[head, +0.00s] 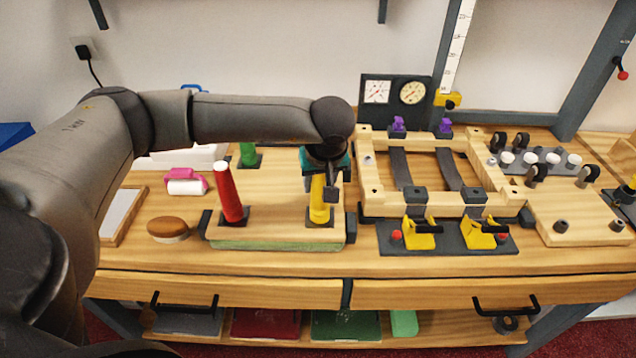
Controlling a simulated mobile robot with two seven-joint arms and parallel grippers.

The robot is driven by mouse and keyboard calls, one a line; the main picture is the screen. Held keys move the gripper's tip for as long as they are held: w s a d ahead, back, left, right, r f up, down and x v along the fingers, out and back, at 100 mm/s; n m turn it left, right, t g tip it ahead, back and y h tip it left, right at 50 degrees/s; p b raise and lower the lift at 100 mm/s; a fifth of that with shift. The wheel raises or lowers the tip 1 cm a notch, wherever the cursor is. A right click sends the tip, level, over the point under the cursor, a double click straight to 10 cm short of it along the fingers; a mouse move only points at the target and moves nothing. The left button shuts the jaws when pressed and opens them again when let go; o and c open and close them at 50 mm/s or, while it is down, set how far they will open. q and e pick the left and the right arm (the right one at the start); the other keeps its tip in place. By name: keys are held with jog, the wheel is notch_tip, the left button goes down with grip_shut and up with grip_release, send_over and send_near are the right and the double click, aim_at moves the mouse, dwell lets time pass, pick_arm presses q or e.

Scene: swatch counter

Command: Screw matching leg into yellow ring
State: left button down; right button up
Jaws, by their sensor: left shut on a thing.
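A yellow leg (318,205) stands roughly upright at the front right corner of a wooden board (275,232). Its lower end meets a dark square mount (312,224); a separate yellow ring cannot be made out there. My left gripper (326,188) comes down from above and is shut on the yellow leg, hiding its upper part. A red leg (228,192) stands in a dark mount at the board's front left corner, leaning slightly left. A green leg (248,155) stands at the back left, partly hidden by my arm. My right gripper is not in view.
A wooden frame with grey straps (402,168) and yellow clamps (418,233) stands close to the right. A brown round pad (168,228) and a pink-handled roller (186,186) lie left. Two gauges (395,92) stand behind. Bare tabletop lies along the front.

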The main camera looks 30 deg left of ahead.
pick_arm(q)
jog(key=c, duration=0.7)
grip_release()
jog(key=shift+o, duration=0.2)
jog(key=n+g, duration=0.1)
jog(key=n, duration=0.2)
jog(key=shift+s+y, duration=0.1)
jog(key=shift+y, duration=0.2)
jog(key=n, duration=0.1)
jog(key=n+g, duration=0.1)
jog(key=n, duration=0.2)
jog(key=shift+s+a+n+g+y, duration=0.1)
jog(key=shift+s+n+g+y, duration=0.2)
jog(key=shift+g, duration=0.1)
jog(key=n, duration=0.2)
jog(key=n+g, duration=0.1)
jog(key=n, duration=0.1)
jog(key=shift+s+g, duration=0.15)
jog(key=shift+g, duration=0.15)
jog(key=n+g, duration=0.1)
jog(key=n, duration=0.2)
jog(key=shift+s+a+p, duration=0.1)
jog(key=shift+s+p, duration=0.1)
jog(key=shift+p, duration=0.15)
